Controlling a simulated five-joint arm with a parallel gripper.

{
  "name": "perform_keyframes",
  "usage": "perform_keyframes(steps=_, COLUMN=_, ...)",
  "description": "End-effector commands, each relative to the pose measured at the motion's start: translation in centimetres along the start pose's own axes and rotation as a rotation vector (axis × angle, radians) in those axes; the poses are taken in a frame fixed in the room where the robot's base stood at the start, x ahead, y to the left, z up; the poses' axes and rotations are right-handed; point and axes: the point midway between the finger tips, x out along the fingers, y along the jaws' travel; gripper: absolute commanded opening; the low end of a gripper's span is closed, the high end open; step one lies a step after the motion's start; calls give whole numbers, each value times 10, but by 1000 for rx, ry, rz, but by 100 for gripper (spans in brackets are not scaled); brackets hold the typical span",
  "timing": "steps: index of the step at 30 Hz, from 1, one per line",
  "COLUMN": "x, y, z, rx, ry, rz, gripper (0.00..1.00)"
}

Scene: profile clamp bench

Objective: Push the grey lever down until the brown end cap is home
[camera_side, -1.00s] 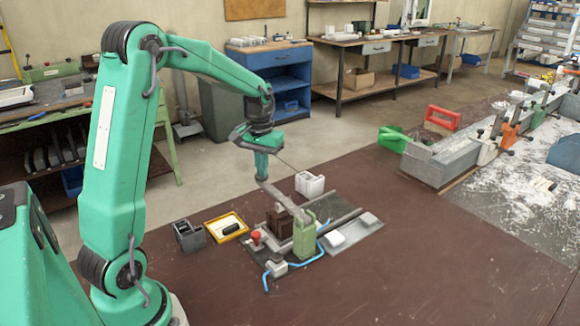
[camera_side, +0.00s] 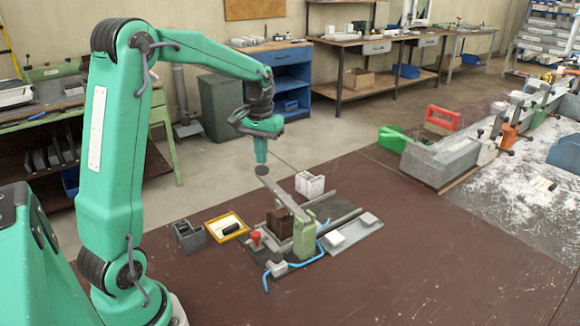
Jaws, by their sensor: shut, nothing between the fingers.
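The grey lever (camera_side: 284,193) slopes up and to the left from the green post (camera_side: 303,241) of the fixture. Its rounded free end is raised. My gripper (camera_side: 261,160) points down just above that end, with its fingers shut and empty; I cannot tell whether it touches the lever. The brown end cap (camera_side: 279,223) sits on the fixture, left of the green post and below the lever. How far it is seated cannot be made out from here.
A red knob (camera_side: 256,238) and blue hose (camera_side: 305,261) are at the fixture's front. A yellow tray (camera_side: 243,231) and dark grey box (camera_side: 189,238) stand left. A white block (camera_side: 310,185) stands behind. The table's front right is clear.

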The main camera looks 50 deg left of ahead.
Motion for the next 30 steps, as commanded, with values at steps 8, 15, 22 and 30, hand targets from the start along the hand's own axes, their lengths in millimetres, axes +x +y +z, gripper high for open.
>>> perform_keyframes(steps=8, x=-14, y=0, z=0, rx=0, ry=2, rz=0, gripper=0)
perform_keyframes(steps=15, x=-26, y=0, z=0, rx=0, ry=2, rz=0, gripper=0)
perform_keyframes(steps=22, x=-38, y=0, z=0, rx=0, ry=2, rz=0, gripper=0)
perform_keyframes(steps=30, x=-45, y=0, z=0, rx=0, ry=1, rz=0, gripper=0)
